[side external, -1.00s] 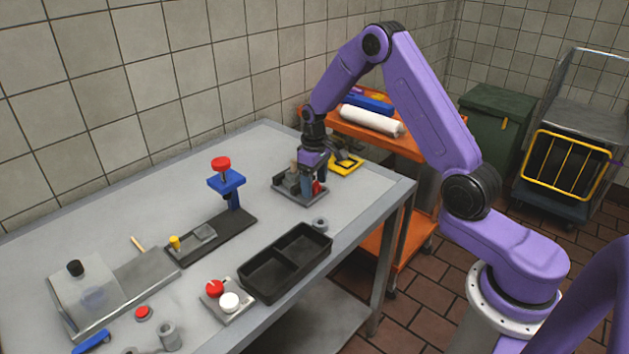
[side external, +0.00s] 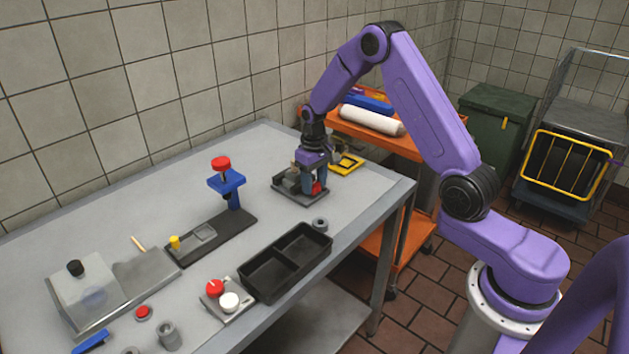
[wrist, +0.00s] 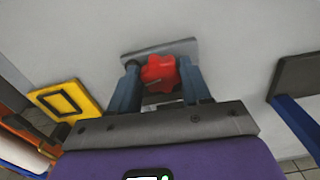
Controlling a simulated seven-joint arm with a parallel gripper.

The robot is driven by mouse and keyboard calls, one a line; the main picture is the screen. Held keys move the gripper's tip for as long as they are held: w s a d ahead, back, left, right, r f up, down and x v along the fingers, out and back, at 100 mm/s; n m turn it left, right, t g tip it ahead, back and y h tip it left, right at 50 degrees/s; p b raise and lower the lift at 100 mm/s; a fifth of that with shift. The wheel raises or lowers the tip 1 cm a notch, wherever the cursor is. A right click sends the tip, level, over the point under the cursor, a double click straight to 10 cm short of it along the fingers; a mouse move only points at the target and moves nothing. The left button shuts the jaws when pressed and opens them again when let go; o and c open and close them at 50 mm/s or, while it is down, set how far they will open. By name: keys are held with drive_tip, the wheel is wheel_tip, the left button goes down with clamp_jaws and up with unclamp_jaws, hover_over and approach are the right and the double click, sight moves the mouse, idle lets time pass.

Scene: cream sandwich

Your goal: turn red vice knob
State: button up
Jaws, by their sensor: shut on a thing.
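The red vice knob (wrist: 160,73) sits between the two blue-grey fingers of my gripper (wrist: 160,84) in the wrist view. My gripper is shut on it, with a finger on each side. In the side view the knob (side external: 317,187) shows as a small red patch beside my gripper (side external: 314,188). The vice (side external: 287,187) is a dark grey block on a flat base near the table's far right end. Its plate also shows in the wrist view (wrist: 185,47). Much of the vice is hidden by my fingers.
A yellow-framed item (side external: 347,164) lies just behind the vice, near the orange cart (side external: 410,150). A grey ring (side external: 320,224) and a black two-part tray (side external: 287,262) are in front. A blue stand with a red knob (side external: 221,164) is to the left. The table between is clear.

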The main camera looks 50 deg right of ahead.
sight(314, 185)
drive_tip(key=m, duration=0.4)
drive_tip(key=shift+a+m, duration=0.1)
drive_tip(key=shift+m, duration=0.2)
idle(0.3)
drive_tip(key=shift+w, duration=0.1)
drive_tip(key=o, duration=1.1)
drive_tip(key=shift+c, duration=0.2)
wheel_tip(314, 185, up, 18)
drive_tip(key=shift+f, duration=0.25)
